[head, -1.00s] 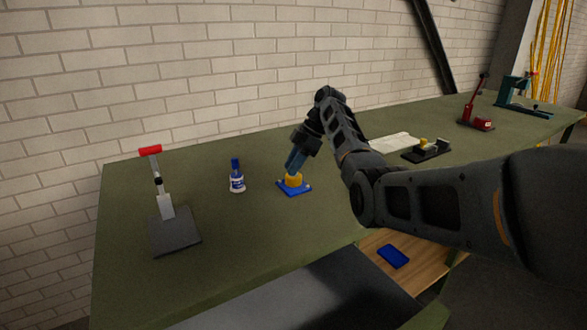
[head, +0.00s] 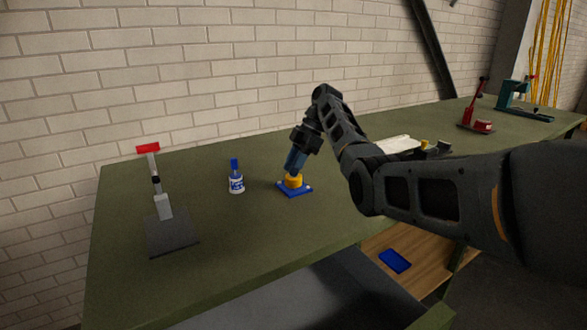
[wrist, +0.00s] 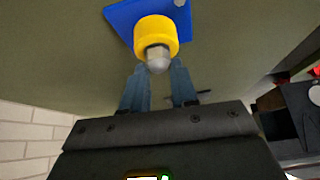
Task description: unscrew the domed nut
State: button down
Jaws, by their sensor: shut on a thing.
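The domed nut (wrist: 158,62) is a grey rounded cap in front of a yellow round collar (wrist: 156,35) on a blue base plate (wrist: 122,18) in the wrist view. In the head view the yellow collar (head: 294,181) sits on the blue plate (head: 306,190) on the green bench. My gripper (head: 293,172) points down at the collar from above. In the wrist view its blue fingers (wrist: 158,72) reach to both sides of the domed nut and are shut on it. The nut is hidden behind the fingers in the head view.
A blue and white bottle (head: 237,181) stands left of the plate. Further left is a red-handled press on a dark base (head: 172,236). A dark fixture (head: 437,150) and red tool (head: 477,122) lie right. A blue tray (head: 395,260) sits on the lower shelf.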

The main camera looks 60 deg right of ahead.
jog(key=shift+f+n+g+b, duration=0.1)
jog(key=shift+n+g+b, duration=0.2)
jog(key=shift+n+b, duration=0.4)
jog(key=shift+n+g+y, duration=0.5)
jog(key=shift+n+g, duration=0.1)
jog(key=shift+n, duration=0.6)
jog(key=c, duration=1.1)
grip_release()
